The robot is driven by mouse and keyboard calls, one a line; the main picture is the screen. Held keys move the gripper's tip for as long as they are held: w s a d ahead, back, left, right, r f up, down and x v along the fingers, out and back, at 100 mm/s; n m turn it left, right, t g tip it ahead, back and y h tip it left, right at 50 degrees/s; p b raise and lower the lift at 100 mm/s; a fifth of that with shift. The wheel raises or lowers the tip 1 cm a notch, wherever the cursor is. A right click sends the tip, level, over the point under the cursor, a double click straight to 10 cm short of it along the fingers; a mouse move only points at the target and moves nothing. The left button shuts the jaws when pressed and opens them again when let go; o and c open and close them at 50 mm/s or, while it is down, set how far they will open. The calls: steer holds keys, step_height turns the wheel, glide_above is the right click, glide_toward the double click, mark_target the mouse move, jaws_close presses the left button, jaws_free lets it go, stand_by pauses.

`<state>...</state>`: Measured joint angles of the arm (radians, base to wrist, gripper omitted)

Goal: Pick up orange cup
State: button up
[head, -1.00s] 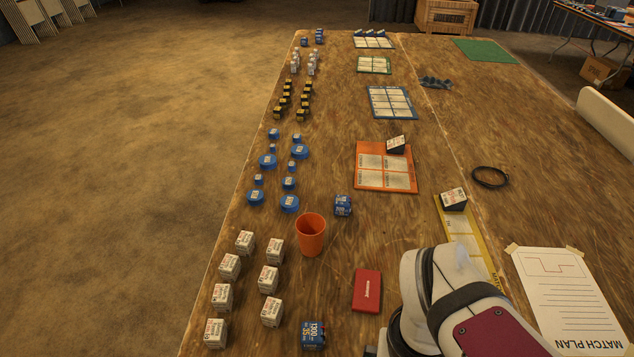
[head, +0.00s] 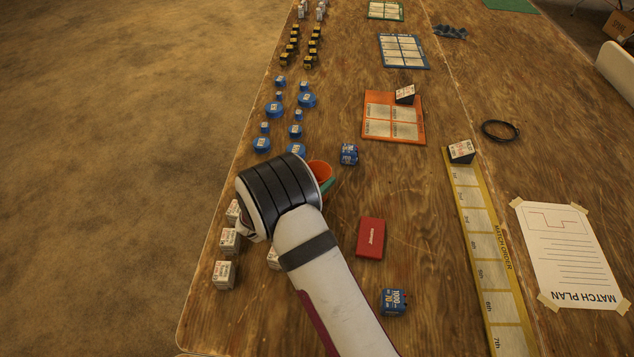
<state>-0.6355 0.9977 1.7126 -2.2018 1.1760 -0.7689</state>
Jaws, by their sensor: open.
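The orange cup (head: 318,172) stands on the wooden table, left of the middle. My wrist hides most of it in the head view, and only part of its rim and right side shows. My gripper (head: 328,188) is at the cup, mostly hidden behind my wrist. A small teal edge by the cup's right side seems to be part of it. The fingertips are not clearly visible, and I cannot tell whether they touch the cup.
White boxes (head: 228,241) stand left of my arm, partly covered. A blue box (head: 349,154) is just beyond the cup to the right. A red box (head: 370,238) and another blue box (head: 394,302) lie right of my arm. Blue round containers (head: 274,110) stand beyond.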

mark_target(323, 169)
steer(key=x, duration=0.5)
steer(key=shift+w+d+f, duration=0.2)
steer(key=shift+f, duration=0.05)
steer(key=c, duration=1)
steer(key=shift+c, duration=0.2)
steer(key=shift+r, duration=0.1)
